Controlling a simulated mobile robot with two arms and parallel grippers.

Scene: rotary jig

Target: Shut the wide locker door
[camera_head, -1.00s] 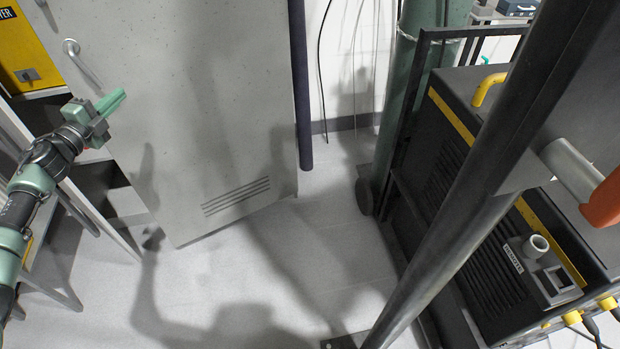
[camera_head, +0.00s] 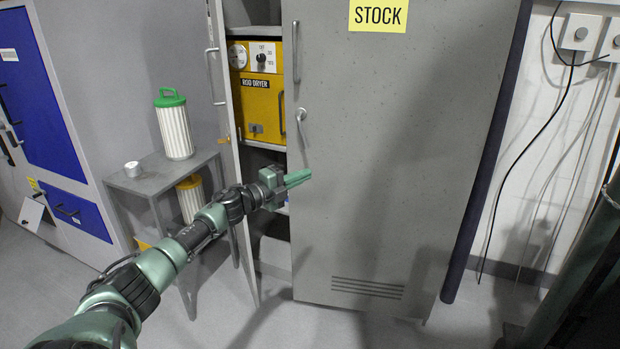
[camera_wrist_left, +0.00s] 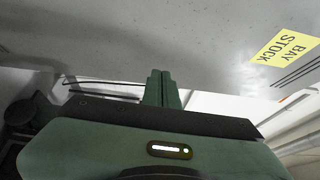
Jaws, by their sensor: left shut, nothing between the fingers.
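The wide locker door (camera_head: 400,180) is a tall speckled grey panel with a yellow STOCK sign (camera_head: 378,15) and a vent near its foot. It stands open; shelves show past its left edge. A long bar (camera_head: 296,52) and a bent lever handle (camera_head: 303,127) are near that edge. My left gripper (camera_head: 298,179) is shut and empty, its green fingers overlapping the door's left edge below the lever. I cannot tell whether they touch it. In the left wrist view, the shut fingers (camera_wrist_left: 162,88) point towards the grey door panel (camera_wrist_left: 150,35). My right gripper is out of view.
A narrow door (camera_head: 222,70) stands open on the left. A yellow rod dryer (camera_head: 262,95) sits inside the locker. A grey side table (camera_head: 160,178) with a green-topped canister (camera_head: 174,125) stands left, beside my arm. Hanging cables (camera_head: 545,150) are at right.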

